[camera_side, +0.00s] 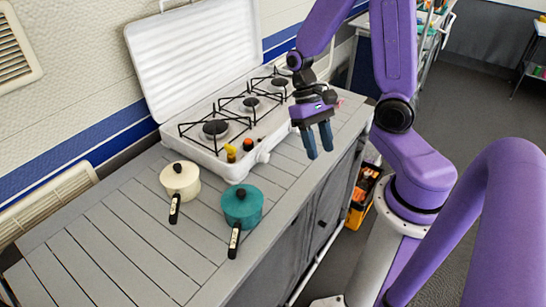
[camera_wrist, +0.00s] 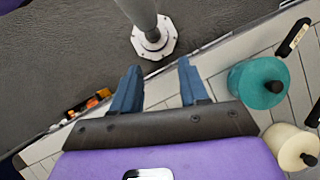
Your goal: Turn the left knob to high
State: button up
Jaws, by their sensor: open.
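The stove (camera_side: 205,158) is a white camping hob with several burners and its lid raised. The left knob (camera_side: 231,154) is yellow and sits on the stove's front face near its left end. An orange-red knob (camera_side: 248,145) is to its right. My gripper (camera_side: 320,150) is open and empty, pointing down to the right of these knobs, apart from them, near the counter's front edge. In the wrist view the blue fingers of my gripper (camera_wrist: 160,68) are spread apart. The stove and knobs are not visible in the wrist view.
An orange toolbox (camera_side: 360,205) is on the floor by the cabinet.

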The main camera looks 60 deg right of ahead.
jog(key=d+f+m+y, duration=0.2)
jog(key=m+y, duration=0.1)
jog(key=m, duration=0.2)
jog(key=m+t, duration=1.9)
jog(key=m, duration=1.5)
send_near(269, 157)
jog(key=shift+y, duration=0.3)
jog(key=x, duration=0.8)
jog(key=shift+w+f, duration=0.25)
jog(key=shift+w, duration=0.15)
jog(key=shift+t, duration=0.3)
jog(key=c, duration=0.8)
